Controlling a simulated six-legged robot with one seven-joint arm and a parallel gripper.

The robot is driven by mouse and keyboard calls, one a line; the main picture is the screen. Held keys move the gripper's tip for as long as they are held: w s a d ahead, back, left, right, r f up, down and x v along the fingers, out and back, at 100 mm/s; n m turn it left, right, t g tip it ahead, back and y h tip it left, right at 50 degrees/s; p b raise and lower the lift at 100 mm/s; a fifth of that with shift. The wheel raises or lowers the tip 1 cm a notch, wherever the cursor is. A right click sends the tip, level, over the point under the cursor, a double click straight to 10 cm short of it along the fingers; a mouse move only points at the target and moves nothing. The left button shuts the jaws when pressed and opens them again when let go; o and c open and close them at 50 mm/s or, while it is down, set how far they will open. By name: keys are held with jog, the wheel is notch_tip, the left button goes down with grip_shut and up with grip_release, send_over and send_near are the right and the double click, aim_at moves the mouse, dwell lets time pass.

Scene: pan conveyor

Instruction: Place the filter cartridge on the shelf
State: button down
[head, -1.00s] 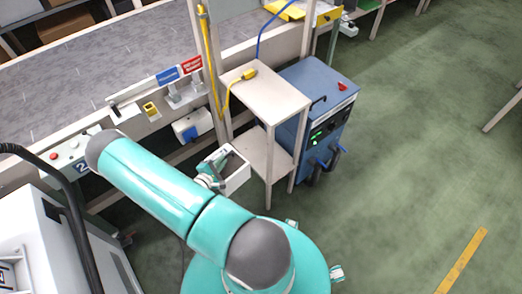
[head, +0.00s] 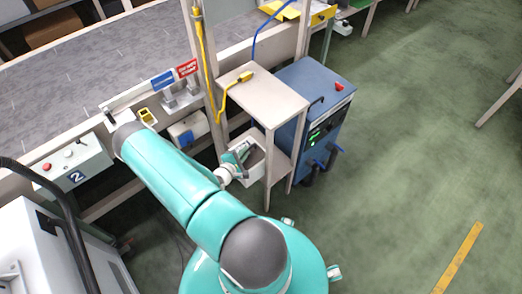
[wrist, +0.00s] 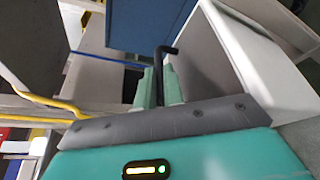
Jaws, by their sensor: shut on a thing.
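The filter cartridge (head: 254,174) appears as a white box-shaped frame with a grey face. In the wrist view, the cartridge (wrist: 243,52) fills the upper right, with a black handle (wrist: 159,84) at its grey face. My gripper (head: 243,151) is shut on this handle, its teal fingers (wrist: 160,88) on either side. The beige shelf unit (head: 263,97) has a top board and a lower board (head: 281,163). In the head view the cartridge is beside the unit's front left leg, near lower-board height. Whether it touches the board cannot be told.
A blue machine cabinet (head: 318,95) stands right behind the shelf unit. A yellow cable plug (head: 246,76) lies on the top board. The conveyor (head: 90,75) and its control box (head: 72,165) are on the left. Green floor is free on the right.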

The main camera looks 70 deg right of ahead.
aim_at(247, 165)
jog(key=s+d, duration=0.1)
jog(key=d, duration=0.1)
jog(key=s+d, duration=0.1)
jog(key=d, duration=0.2)
jog(key=s+d, duration=0.2)
jog(key=d, duration=0.1)
jog(key=shift+s+d+r, duration=0.1)
jog(key=shift+d, duration=0.05)
jog(key=shift+f, duration=3.35)
jog(key=shift+d+f, duration=0.15)
jog(key=shift+d, duration=0.05)
jog(key=shift+f, duration=0.1)
jog(key=c, duration=1.5)
grip_release()
jog(key=shift+f, duration=0.1)
jog(key=v, duration=1.2)
jog(key=shift+s, duration=0.1)
